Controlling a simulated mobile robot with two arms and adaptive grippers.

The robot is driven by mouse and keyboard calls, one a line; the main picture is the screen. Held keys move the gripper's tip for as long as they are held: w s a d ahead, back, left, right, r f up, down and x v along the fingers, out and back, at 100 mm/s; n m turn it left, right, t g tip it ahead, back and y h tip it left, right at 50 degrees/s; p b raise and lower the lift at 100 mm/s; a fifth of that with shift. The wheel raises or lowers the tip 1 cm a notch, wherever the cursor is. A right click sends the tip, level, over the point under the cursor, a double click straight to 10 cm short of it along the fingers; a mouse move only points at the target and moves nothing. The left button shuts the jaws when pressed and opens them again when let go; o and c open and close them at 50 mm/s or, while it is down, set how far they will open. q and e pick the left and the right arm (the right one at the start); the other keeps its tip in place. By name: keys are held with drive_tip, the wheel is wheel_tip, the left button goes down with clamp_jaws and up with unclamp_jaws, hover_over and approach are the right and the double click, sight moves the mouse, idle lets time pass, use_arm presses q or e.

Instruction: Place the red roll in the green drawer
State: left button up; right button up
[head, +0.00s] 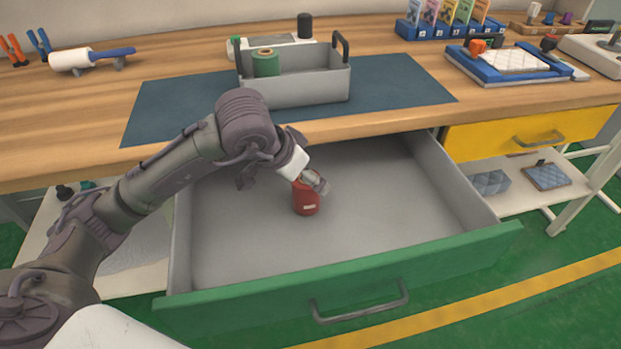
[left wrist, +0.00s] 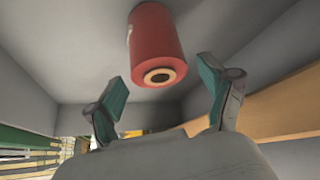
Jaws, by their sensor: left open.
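The red roll (head: 306,203) is inside the open green drawer (head: 240,292), near the middle of its grey floor. In the left wrist view the red roll (left wrist: 157,45) shows its end with a pale core and dark hole, just beyond the fingertips. My left gripper (head: 312,181) reaches down into the drawer right at the roll. In the left wrist view my left gripper (left wrist: 162,76) has its fingers spread apart with nothing between them. My right gripper is not in view.
A grey caddy (head: 310,90) with a green roll (head: 266,64) stands on a blue mat (head: 400,85) on the wooden table above the drawer. A shut yellow drawer (head: 480,136) is at the right. Most of the green drawer's floor is bare.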

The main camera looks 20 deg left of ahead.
use_arm(q)
drive_tip(key=v, duration=0.8)
drive_tip(key=shift+r+p, duration=0.25)
drive_tip(key=shift+p, duration=0.15)
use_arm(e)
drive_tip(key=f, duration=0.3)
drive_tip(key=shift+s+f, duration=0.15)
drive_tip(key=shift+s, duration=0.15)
use_arm(q)
drive_tip(key=shift+s, duration=0.15)
